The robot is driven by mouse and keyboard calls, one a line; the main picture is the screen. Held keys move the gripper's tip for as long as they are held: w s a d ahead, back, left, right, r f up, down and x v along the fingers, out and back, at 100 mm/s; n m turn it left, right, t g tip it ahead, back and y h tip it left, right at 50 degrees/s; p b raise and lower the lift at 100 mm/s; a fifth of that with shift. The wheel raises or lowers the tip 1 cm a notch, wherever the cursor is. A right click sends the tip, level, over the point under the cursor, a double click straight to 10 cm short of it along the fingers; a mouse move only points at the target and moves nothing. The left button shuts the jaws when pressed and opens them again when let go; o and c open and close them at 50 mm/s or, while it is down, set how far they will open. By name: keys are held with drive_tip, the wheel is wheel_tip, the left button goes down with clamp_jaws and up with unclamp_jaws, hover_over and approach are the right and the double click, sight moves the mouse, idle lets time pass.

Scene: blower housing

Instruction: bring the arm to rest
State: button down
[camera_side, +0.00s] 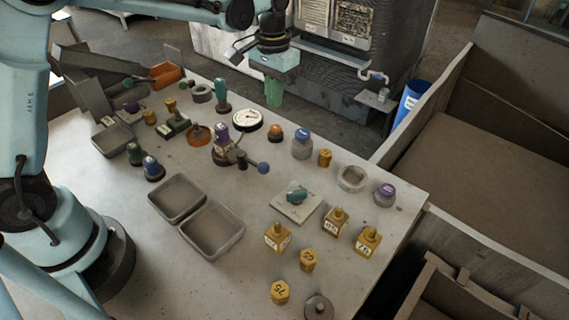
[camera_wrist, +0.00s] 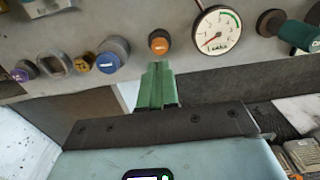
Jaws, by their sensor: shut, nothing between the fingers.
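My gripper (camera_side: 274,93) has green fingers and hangs in the air at the far edge of the table, pointing down. The fingers are together with nothing between them. In the wrist view the green fingers (camera_wrist: 157,86) show closed at the middle, with the table edge and an orange-topped knob (camera_wrist: 159,42) beyond them. The gripper touches nothing that I can see.
A machine cabinet (camera_side: 335,60) stands behind my gripper. A walled bin (camera_side: 480,140) is at right.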

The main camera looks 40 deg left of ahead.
drive_tip(key=shift+r, duration=0.15)
drive_tip(key=shift+s+r, duration=0.1)
drive_tip(key=s+a+r+t, duration=0.1)
drive_tip(key=s+r+t, duration=0.1)
drive_tip(key=s, duration=0.6)
drive_tip(key=s+a+r+t, duration=0.1)
drive_tip(key=s+t, duration=0.4)
drive_tip(key=s, duration=0.4)
drive_tip(key=shift+a+r, duration=0.25)
drive_tip(key=shift+r, duration=0.1)
